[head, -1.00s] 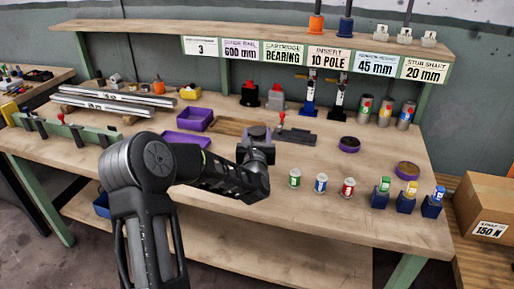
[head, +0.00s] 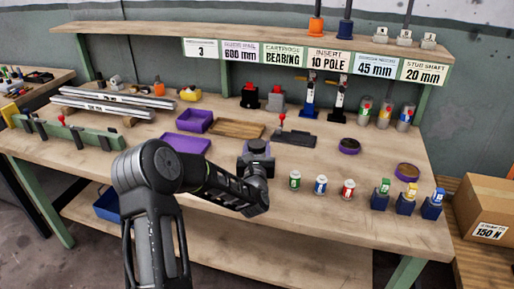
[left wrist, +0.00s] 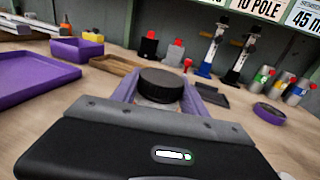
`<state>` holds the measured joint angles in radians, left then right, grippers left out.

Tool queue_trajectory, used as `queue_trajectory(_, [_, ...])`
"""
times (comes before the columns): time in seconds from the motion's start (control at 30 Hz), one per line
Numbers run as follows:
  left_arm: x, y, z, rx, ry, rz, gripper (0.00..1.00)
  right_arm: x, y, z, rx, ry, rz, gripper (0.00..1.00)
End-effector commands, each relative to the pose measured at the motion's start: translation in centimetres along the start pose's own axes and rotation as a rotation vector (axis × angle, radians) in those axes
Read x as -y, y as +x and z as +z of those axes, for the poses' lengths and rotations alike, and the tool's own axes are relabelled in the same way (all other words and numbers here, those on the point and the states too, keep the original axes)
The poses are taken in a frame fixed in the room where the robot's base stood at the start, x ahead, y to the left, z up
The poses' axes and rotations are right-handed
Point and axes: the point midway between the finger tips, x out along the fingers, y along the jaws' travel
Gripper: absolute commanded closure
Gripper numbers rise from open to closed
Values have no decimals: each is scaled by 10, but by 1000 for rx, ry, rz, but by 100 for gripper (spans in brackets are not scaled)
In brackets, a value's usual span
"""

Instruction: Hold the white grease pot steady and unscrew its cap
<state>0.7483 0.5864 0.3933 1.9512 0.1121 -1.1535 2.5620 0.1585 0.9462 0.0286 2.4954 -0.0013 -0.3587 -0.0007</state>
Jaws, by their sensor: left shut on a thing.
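A black ridged cap (left wrist: 160,85) sits between the purple fingers of my left gripper (left wrist: 160,98) in the left wrist view. The dark cap also shows in the head view (head: 257,147), just above my left gripper (head: 256,164). The gripper is shut on the pot under this cap. The pot's white body is hidden behind the gripper, so I cannot tell whether its base touches the table. The cap looks upright and seated. My right gripper is not in view.
Purple trays (head: 186,143) and a wooden tray (head: 237,128) lie left of and behind the pot. Small green, blue and red cans (head: 321,184) stand to its right. A dark fixture with a red knob (head: 294,138) is behind it. The table's front edge is close.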

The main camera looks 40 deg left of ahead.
Motion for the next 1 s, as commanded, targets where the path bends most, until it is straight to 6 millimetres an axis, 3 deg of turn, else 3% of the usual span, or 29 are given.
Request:
queue_trajectory(0.07, [0, 0, -3, 1, 0, 0, 100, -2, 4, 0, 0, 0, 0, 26])
queue_trajectory(0.1, [0, 0, -1, 0, 0, 0, 46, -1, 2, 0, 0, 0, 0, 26])
queue_trajectory(0.33, [0, 0, -1, 0, 0, 0, 27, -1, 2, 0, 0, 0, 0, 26])
queue_trajectory(0.7, [0, 0, 2, -1, 0, 0, 27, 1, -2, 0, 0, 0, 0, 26])
queue_trajectory(0.87, [0, -19, -1, -1, 1, -2, 27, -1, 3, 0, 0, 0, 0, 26])
queue_trajectory(1.0, [0, -46, -1, -1, 1, -2, 27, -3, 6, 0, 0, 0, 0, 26])
